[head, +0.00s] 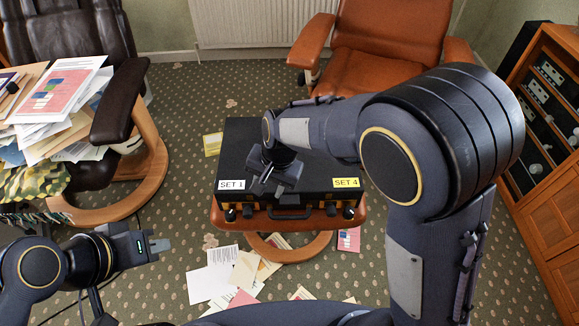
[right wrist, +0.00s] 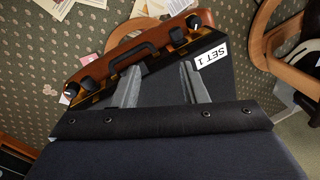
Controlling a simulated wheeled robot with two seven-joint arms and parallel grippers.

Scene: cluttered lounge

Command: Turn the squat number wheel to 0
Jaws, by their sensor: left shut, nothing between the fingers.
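A black case (head: 310,150) lies on a brown footstool, with labels SET 1 (head: 231,185) and SET 4 (head: 346,183) at its front corners. Small dark knobs or wheels sit on its front side, a pair at the left (head: 247,211) and a pair at the right (head: 331,209), either side of a handle (head: 290,213). I cannot read any numbers or tell which wheel is the squat one. My right gripper (right wrist: 158,70) is open and empty above the case near its SET 1 end, apart from the wheels. My left gripper (head: 158,246) is shut and empty, left of the footstool.
The footstool (head: 357,217) stands on patterned carpet with loose papers (head: 209,283) before it. A brown armchair (head: 376,45) is behind, a dark chair (head: 75,50) and paper-covered table at left, a wooden cabinet (head: 555,190) at right.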

